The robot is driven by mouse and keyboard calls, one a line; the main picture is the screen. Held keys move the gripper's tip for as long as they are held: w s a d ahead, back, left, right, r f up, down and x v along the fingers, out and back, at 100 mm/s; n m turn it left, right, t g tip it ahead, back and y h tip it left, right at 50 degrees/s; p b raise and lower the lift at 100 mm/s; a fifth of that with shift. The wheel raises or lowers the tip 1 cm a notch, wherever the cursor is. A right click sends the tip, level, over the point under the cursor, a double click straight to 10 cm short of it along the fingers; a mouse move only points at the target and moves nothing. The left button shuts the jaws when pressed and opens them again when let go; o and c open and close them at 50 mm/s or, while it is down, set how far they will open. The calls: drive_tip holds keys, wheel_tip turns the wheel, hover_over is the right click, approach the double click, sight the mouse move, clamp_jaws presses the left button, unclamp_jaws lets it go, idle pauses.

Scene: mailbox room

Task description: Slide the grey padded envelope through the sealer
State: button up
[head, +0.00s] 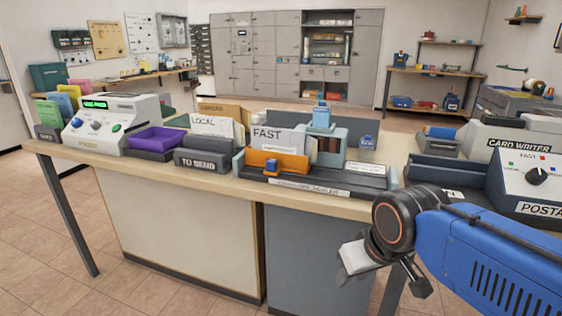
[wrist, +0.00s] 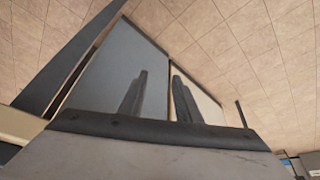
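My gripper (head: 347,268) hangs in front of the long counter, below its top, near the grey front panel. In the wrist view my gripper (wrist: 160,76) shows two dark fingers apart with nothing between them. I cannot pick out the grey padded envelope with certainty in either view.
The counter (head: 230,185) also holds a "TO SEND" bin (head: 201,161), a purple tray (head: 158,139) and a device with a green display (head: 113,121). A "POSTA..." machine (head: 525,182) stands close to my arm at right. The floor (head: 60,235) at left is clear.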

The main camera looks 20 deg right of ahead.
drive_tip(key=shift+o, duration=1.4)
wheel_tip(320, 180, up, 34)
drive_tip(key=m+g, duration=0.5)
drive_tip(key=m, duration=0.2)
hover_over(272, 160)
wheel_tip(272, 160, down, 18)
drive_tip(key=shift+s+r, duration=0.15)
drive_tip(key=shift+r, duration=0.05)
clamp_jaws()
